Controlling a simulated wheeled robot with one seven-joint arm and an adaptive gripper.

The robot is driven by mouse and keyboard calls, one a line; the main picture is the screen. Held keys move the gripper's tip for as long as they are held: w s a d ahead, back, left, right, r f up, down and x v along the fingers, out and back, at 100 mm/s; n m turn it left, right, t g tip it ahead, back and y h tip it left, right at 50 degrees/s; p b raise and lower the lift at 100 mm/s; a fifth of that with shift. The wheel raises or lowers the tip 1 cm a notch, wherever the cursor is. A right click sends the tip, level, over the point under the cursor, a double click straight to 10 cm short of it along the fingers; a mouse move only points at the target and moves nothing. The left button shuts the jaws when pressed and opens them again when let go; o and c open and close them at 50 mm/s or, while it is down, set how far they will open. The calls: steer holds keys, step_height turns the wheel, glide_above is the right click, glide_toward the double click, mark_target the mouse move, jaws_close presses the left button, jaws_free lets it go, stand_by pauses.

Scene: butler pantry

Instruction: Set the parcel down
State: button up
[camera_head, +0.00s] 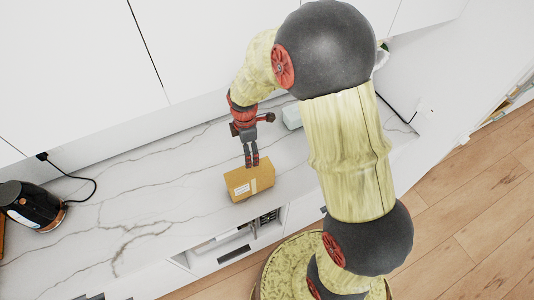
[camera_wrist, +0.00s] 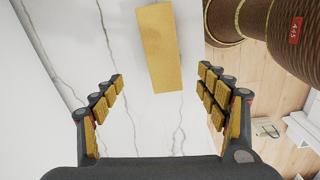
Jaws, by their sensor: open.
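The parcel (camera_head: 250,180) is a small brown cardboard box with a pale label on its side. It rests on the white marble counter (camera_head: 150,185), near the front edge. My gripper (camera_head: 251,161) is just behind and above the parcel in the head view. In the wrist view the parcel (camera_wrist: 160,47) lies beyond the fingertips, roughly midway between them. My gripper's fingers (camera_wrist: 161,86) are spread wide with nothing between them. Whether a fingertip touches the parcel in the head view I cannot tell.
A black kettle (camera_head: 32,205) with a cord stands at the far left of the counter. A pale object (camera_head: 292,117) sits at the back, partly behind my arm. Below the front edge is an open compartment (camera_head: 233,247). The counter left of the parcel is clear.

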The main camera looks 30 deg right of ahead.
steer(key=s+r+m+t, duration=0.1)
steer(key=s+r+m, duration=0.3)
steer(key=r, duration=0.6)
steer(key=s+r+m+t, duration=0.2)
steer(key=s+r+m, duration=0.2)
steer(key=r, duration=0.5)
steer(key=s+r+m+t, duration=0.2)
steer(key=s+r+m, duration=0.6)
steer(key=s, duration=0.5)
steer(key=shift+s+r, duration=0.3)
steer(key=shift+s, duration=0.1)
step_height(320, 180, down, 27)
steer(key=b, duration=2.7)
